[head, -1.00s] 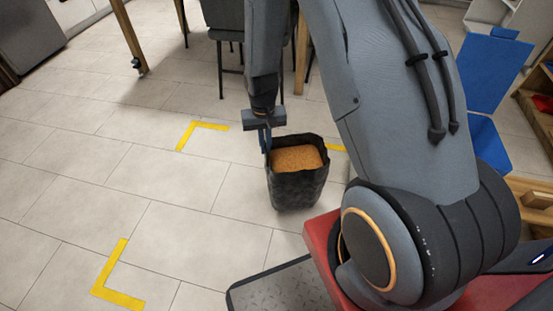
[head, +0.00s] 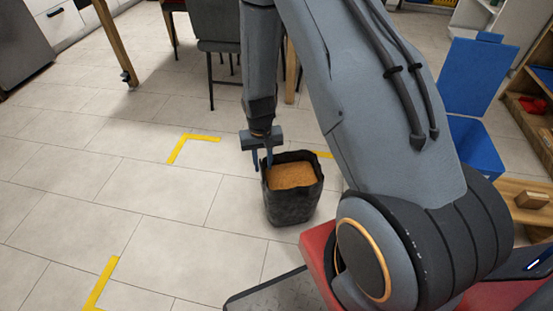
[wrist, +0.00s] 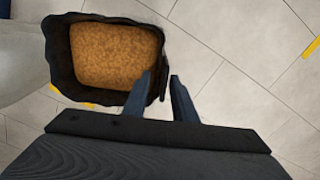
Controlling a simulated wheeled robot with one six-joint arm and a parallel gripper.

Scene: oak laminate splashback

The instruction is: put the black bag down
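The black bag (head: 292,207), open at the top and full of orange-brown grains (head: 293,175), stands upright, seemingly on the tiled floor, in the head view. It also shows in the wrist view (wrist: 58,62) at upper left. My gripper (head: 262,166) is at the bag's left rim in the head view, its fingers apart. In the wrist view my gripper (wrist: 162,84) has one finger over the grains inside the bag and the other outside, with the rim between them and gaps showing. The bag's underside is hidden.
Yellow corner marks (head: 180,148) lie on the floor around the bag; another (head: 103,283) is at lower left. A dark chair (head: 218,45) and a wooden table leg (head: 115,45) stand behind. A blue chair (head: 475,100) is at right. The floor to the left is clear.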

